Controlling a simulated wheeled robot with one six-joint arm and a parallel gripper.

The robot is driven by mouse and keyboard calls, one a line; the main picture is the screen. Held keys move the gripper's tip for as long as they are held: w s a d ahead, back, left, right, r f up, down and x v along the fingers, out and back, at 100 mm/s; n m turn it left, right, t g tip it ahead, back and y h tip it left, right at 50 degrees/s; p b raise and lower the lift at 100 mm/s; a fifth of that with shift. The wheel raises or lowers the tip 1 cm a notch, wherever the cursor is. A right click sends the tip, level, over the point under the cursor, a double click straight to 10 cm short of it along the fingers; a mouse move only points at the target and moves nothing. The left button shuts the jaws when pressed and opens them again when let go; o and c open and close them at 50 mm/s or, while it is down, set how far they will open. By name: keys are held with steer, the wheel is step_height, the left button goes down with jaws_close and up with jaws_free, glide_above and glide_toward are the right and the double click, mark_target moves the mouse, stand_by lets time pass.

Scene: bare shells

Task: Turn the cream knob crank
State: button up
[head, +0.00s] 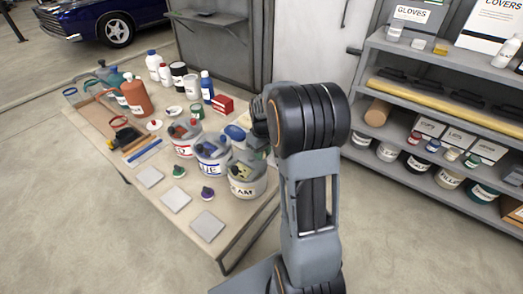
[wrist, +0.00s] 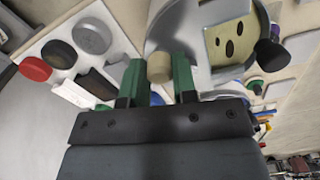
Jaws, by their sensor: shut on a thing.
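The cream knob (wrist: 160,68) shows in the wrist view between the two green fingertips of my gripper (wrist: 157,78). My gripper is shut on it, with a finger on each side. Just beyond is a grey metal tin (wrist: 168,30) with a cream patch bearing dark oval marks. In the head view a grey tin marked with letters ending in "AM" (head: 245,190) stands at the table's right end. My arm stands in front of that end, and the gripper and knob cannot be made out there.
Tins marked in red (head: 186,147) and blue (head: 213,165) stand left of it on the table (head: 140,180). In the wrist view a white panel (wrist: 120,45) holds red, black and grey round parts. A loaded shelf (head: 440,130) is at the right. The floor in front is clear.

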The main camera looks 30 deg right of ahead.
steer(key=m, duration=0.2)
steer(key=s+a+m, duration=0.1)
steer(key=m, duration=0.1)
steer(key=shift+s+a+m, duration=0.1)
steer(key=shift+m, duration=0.2)
steer(key=shift+a+m, duration=0.1)
steer(key=shift+m, duration=0.2)
steer(key=o, duration=0.9)
steer(key=shift+o, duration=0.2)
step_height(320, 180, up, 14)
steer(key=shift+s+f, duration=0.1)
stand_by(0.4)
